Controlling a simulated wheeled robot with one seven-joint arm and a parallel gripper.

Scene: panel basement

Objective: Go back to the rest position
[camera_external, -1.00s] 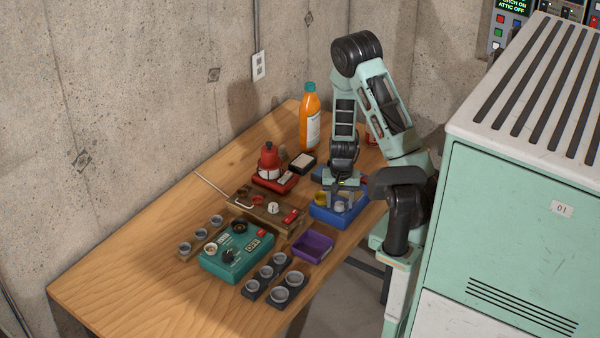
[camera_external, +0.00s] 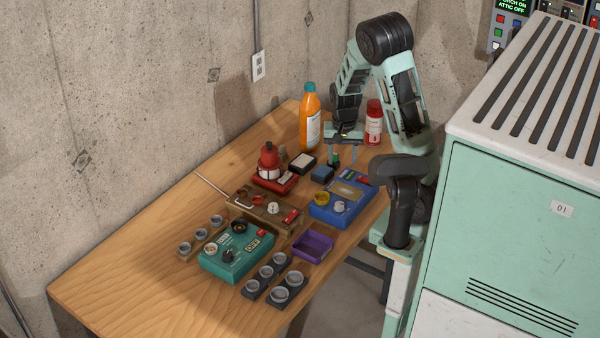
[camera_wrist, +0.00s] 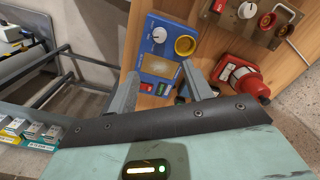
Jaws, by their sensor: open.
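My gripper (camera_external: 344,153) is raised above the back part of the wooden table, with its fingers pointing down and apart. Nothing is held between them. In the wrist view my gripper (camera_wrist: 162,88) shows two spread grey fingers, with the blue panel box (camera_wrist: 150,62) beyond them. In the external view the blue panel box (camera_external: 333,212) lies in front of my gripper, with a yellow ring and a pale knob on its top. A small dark blue block (camera_external: 322,174) with a green-topped item (camera_external: 335,160) stands just below my gripper.
An orange bottle (camera_external: 309,118) and a red-and-white bottle (camera_external: 374,122) stand near my gripper. A red device (camera_external: 270,170), a brown panel (camera_external: 262,207), a teal box (camera_external: 236,252), a purple tray (camera_external: 313,246) and dark cup holders (camera_external: 275,280) fill the middle. The table's front left is bare.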

